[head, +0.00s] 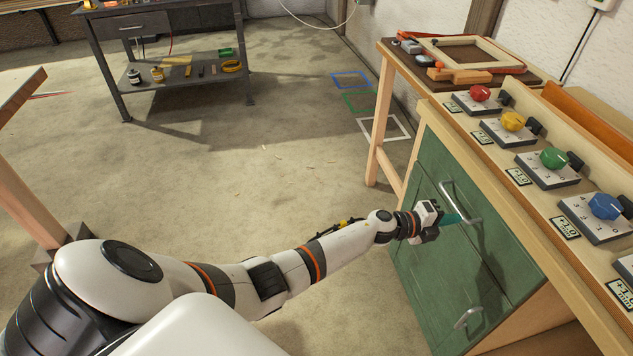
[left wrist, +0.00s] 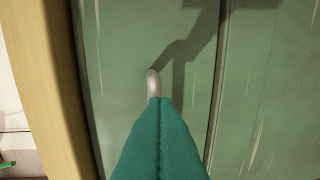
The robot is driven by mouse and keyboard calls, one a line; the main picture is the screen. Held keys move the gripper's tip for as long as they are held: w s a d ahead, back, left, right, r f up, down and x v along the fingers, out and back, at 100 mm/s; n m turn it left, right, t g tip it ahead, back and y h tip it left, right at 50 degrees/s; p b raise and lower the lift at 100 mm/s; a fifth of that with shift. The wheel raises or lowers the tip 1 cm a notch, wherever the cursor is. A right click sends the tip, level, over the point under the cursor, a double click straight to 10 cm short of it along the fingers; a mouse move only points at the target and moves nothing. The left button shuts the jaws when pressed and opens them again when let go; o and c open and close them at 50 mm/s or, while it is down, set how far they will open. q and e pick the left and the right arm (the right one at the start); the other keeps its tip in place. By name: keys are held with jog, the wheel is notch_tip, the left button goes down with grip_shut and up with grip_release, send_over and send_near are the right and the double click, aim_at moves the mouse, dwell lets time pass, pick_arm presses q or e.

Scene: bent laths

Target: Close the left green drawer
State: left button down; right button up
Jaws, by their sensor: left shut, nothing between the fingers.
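A green cabinet front (head: 440,265) sits under the wooden workbench on the right in the head view. It has a metal bar handle (head: 462,204) on its upper panel and another handle (head: 468,318) lower down. I cannot tell which panel is the left drawer, or whether it stands out. My left gripper (head: 455,218) has teal fingers, shut and empty, at the upper handle. In the left wrist view the fingers (left wrist: 157,105) point at a green panel (left wrist: 125,60), with a small grey handle end (left wrist: 153,82) just past their tips. Contact is unclear. My right gripper is not in view.
The workbench top carries several switch boxes with coloured knobs, including a red one (head: 480,93) and a blue one (head: 605,205). A wooden frame (head: 470,55) lies on the bench behind. A dark metal table (head: 165,22) stands far left.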

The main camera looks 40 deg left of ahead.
pick_arm(q)
jog(key=shift+w+d+r, duration=0.1)
jog(key=shift+r, duration=0.2)
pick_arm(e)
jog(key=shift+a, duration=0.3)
pick_arm(q)
jog(key=shift+r, duration=0.1)
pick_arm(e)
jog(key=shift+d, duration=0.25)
